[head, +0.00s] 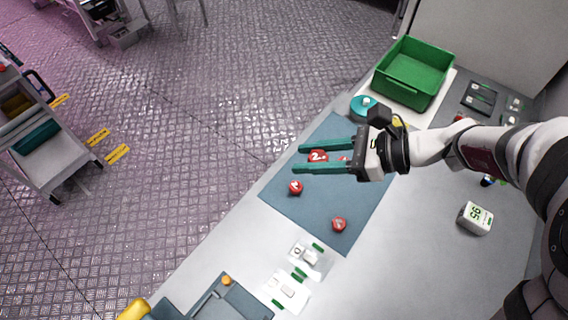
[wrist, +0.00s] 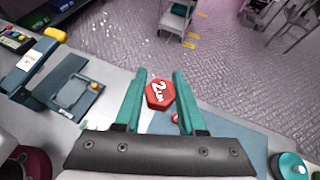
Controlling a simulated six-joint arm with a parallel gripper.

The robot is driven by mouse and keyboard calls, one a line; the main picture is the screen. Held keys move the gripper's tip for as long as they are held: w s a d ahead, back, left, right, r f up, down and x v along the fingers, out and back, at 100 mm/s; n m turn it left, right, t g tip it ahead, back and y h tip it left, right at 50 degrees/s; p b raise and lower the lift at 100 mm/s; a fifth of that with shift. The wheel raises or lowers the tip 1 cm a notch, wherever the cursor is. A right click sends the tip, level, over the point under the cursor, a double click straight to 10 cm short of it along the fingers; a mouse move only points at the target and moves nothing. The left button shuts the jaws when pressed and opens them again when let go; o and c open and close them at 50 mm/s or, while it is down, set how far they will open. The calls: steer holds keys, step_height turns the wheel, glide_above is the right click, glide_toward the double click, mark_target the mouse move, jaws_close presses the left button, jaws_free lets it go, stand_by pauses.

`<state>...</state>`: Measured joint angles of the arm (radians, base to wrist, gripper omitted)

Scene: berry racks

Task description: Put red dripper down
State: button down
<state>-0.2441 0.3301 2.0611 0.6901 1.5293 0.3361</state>
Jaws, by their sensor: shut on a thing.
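My gripper (head: 322,158) has two long green fingers and reaches over the blue-grey mat (head: 360,215). It is shut on a red dripper (head: 318,155) with a white "2" on its face. In the wrist view the held red dripper (wrist: 159,94) sits between the fingers (wrist: 160,90), close to their tips. Two more red drippers lie on the mat, one left of centre (head: 295,187) and one nearer the front (head: 339,224). Another bit of red shows between the fingers nearer the palm, partly hidden. How high the held dripper is above the mat is hard to tell.
A green crate (head: 412,72) and a teal round thing (head: 363,106) stand beyond the mat. A white device with digits (head: 475,218) stands on the right. Small white parts (head: 308,254) and a grey tray (head: 228,302) lie in front. The mat around the drippers is clear.

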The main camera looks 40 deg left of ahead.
steer(key=w+d+r+m+t, duration=0.2)
steer(key=w+d+m+t, duration=0.2)
steer(key=w+d, duration=0.4)
steer(key=w+d+r+m+t, duration=0.2)
steer(key=w+d+m+t, duration=0.25)
steer(key=w+d, duration=0.3)
steer(key=w+d+f+m+t+h, duration=0.1)
steer(key=w+d+f+m+t, duration=0.15)
steer(key=w, duration=0.55)
steer(key=w+a+f, duration=0.2)
steer(key=a+f, duration=0.5)
steer(key=w+a+f+m+t+h, duration=0.1)
steer(key=w+a+f, duration=0.2)
steer(key=a+f, duration=0.4)
steer(key=w+a+f+m, duration=0.1)
steer(key=w+a+f, duration=0.2)
steer(key=a+f, duration=0.4)
steer(key=shift+w+a+f+t+h, duration=0.15)
steer(key=shift+a+t+h, duration=0.2)
steer(key=shift+a, duration=0.25)
steer(key=shift+a+f, duration=0.15)
steer(key=shift+f, duration=0.95)
steer(key=shift+a+f, duration=0.15)
steer(key=shift+f, duration=0.95)
steer(key=shift+f, duration=0.1)
steer(key=shift+c, duration=2.4)
jaws_free()
